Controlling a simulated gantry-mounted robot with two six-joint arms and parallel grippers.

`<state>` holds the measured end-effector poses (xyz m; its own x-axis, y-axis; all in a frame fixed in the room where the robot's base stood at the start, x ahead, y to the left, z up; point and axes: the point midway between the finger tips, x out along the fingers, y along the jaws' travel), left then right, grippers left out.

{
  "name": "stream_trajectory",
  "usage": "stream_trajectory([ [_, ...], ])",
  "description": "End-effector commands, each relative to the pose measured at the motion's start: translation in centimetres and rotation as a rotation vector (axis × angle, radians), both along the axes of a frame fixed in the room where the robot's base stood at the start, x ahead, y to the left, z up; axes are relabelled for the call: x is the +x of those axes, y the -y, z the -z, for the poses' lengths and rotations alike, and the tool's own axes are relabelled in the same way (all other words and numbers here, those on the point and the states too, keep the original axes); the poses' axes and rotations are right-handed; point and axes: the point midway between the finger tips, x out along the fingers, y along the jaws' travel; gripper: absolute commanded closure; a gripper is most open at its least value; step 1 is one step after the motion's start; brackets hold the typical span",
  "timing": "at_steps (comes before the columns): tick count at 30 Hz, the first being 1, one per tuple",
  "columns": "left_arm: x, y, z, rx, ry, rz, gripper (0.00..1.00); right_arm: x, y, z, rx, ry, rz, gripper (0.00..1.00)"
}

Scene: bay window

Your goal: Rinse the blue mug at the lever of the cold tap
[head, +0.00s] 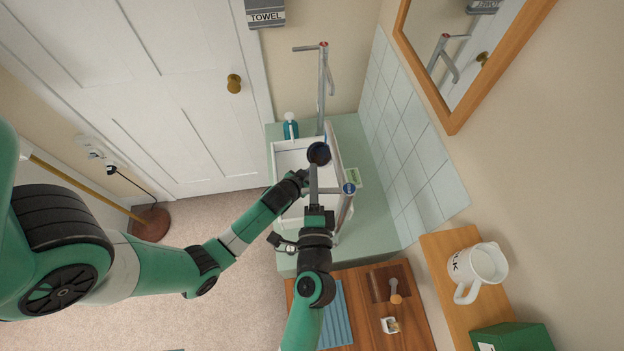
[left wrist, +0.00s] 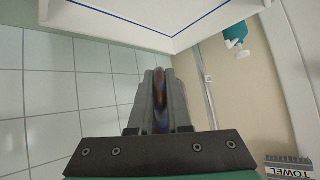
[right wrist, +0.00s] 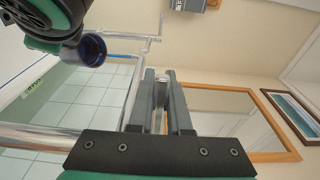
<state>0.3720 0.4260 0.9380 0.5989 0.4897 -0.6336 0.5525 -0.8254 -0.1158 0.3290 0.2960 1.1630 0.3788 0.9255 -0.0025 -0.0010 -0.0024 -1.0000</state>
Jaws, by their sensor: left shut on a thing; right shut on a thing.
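The blue mug (head: 319,153) is over the white sink, its round opening showing; it also shows in the right wrist view (right wrist: 88,50) beside my left arm. My left gripper (head: 303,176) is shut on a part of the mug. A thin, dark blue-brown piece shows between its fingers in the left wrist view (left wrist: 160,95). The cold tap (head: 349,188) has a blue cap, with its lever reaching left. My right gripper (head: 314,187) is at that lever, shut on a thin grey metal piece in the right wrist view (right wrist: 160,92). Whether water runs is unclear.
The white sink (head: 284,146) lies in a green counter (head: 377,223). The red-capped tap (head: 323,46) stands at its far end, near a teal bottle (head: 290,129). A tiled wall (head: 405,150) bounds the right. A white jug (head: 482,263) stands on a wooden shelf.

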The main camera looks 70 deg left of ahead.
Motion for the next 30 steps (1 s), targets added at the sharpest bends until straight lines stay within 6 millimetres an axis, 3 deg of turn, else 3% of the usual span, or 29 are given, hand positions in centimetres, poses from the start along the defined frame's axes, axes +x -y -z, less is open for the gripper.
stream_trajectory([
  [11,0.1,0.0,-0.1,0.001,0.002,0.000,1.00,0.2,-0.2,0.0,0.003,0.000,0.037,1.00],
  [12,0.1,0.0,-0.1,0.001,0.002,0.000,1.00,0.2,-0.2,0.0,0.003,0.000,0.037,0.80],
  [17,0.1,0.0,-0.1,0.001,0.002,0.000,1.00,0.2,-0.2,0.0,0.002,0.000,0.037,0.54],
  [26,0.1,0.0,-0.1,0.002,0.002,0.000,1.00,0.1,-0.1,0.0,0.002,0.000,0.036,0.54],
  [30,0.1,0.0,-0.1,0.001,0.002,0.000,1.00,-0.4,1.1,0.1,0.002,0.001,0.037,0.54],
])
